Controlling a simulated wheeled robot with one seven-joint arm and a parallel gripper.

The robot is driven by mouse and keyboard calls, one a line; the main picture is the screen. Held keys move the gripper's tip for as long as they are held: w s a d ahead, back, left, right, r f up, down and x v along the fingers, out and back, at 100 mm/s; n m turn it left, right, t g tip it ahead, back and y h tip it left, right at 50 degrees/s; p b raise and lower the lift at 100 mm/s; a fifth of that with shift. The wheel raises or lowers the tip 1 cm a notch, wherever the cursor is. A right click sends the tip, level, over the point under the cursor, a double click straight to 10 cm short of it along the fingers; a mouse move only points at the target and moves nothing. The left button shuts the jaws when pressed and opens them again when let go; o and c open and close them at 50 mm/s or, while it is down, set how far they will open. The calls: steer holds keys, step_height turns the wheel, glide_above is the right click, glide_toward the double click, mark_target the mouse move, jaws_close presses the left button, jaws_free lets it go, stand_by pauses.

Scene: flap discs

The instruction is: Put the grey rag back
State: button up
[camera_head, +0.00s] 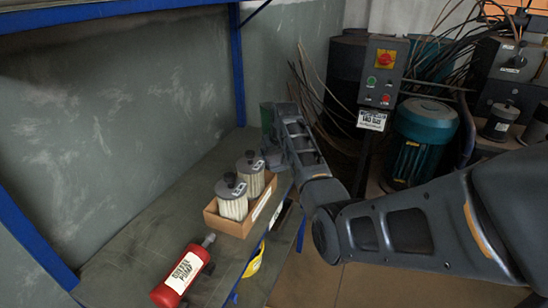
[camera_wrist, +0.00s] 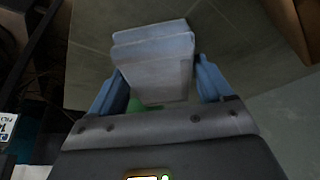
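In the wrist view a pale blue-grey, folded, block-like bundle, which looks like the grey rag (camera_wrist: 155,62), lies between the two blue fingers of my gripper (camera_wrist: 160,75). It fills nearly the whole gap, and the fingers appear to press on its two sides. Its far end sticks out past the fingertips. A small green patch (camera_wrist: 135,104) shows beside its near end. In the head view my gripper (camera_head: 277,115) is over the far end of the shelf, mostly hidden by my own arm. The rag cannot be made out there.
A cardboard box (camera_head: 238,226) with two filters stands on the grey shelf (camera_head: 130,242). A red bottle (camera_head: 182,274) lies nearer. A green object (camera_head: 267,117) is at the shelf's far end. A control box (camera_head: 383,72) stands behind. The shelf's left part is clear.

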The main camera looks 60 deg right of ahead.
steer(key=o, duration=0.3)
steer(key=shift+o, duration=0.2)
steer(key=p+v, duration=0.1)
steer(key=v, duration=1.1)
steer(key=shift+r, duration=0.2)
